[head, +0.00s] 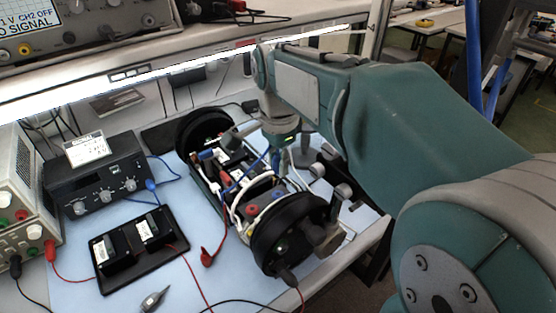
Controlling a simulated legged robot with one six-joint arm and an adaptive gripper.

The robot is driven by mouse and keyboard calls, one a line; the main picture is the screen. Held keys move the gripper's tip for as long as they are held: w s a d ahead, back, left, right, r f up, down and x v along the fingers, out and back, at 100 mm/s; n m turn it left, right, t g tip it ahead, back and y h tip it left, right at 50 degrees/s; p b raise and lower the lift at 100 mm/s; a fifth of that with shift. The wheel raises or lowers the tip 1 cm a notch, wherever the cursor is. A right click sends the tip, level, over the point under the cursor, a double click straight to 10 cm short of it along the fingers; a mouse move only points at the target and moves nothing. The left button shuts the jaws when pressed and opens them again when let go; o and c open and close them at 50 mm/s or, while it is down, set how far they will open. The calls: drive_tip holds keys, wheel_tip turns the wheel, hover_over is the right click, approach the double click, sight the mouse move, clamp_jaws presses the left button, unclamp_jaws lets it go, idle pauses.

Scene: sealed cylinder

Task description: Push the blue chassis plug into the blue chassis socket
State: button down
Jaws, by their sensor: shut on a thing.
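The chassis (205,178), with a large black wheel at each end, sits on the light blue bench mat. My gripper (280,160) points down over the chassis' far right side, below the teal wrist. It is shut on the blue chassis plug (275,160), of which only a small blue part shows. A blue lead (252,167) runs from there down to the left into the chassis wiring. A red socket (251,210) sits near the front wheel (292,232). A bluish spot beside it may be the blue chassis socket (265,206). I cannot tell the gap between plug and socket.
A black box with dials (98,182) and a black tray (142,249) with two dark blocks stand left. Red and black leads cross the mat. A grey-tipped probe (154,299) lies in front. The bench's right edge is close to the chassis.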

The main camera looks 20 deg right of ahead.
sight(278, 194)
drive_tip(key=shift+f, duration=2.8)
drive_tip(key=shift+f, duration=0.5)
drive_tip(key=shift+c, duration=2)
unclamp_jaws()
drive_tip(key=shift+r, duration=0.1)
wheel_tip(278, 194, up, 12)
drive_tip(key=shift+f, duration=0.15)
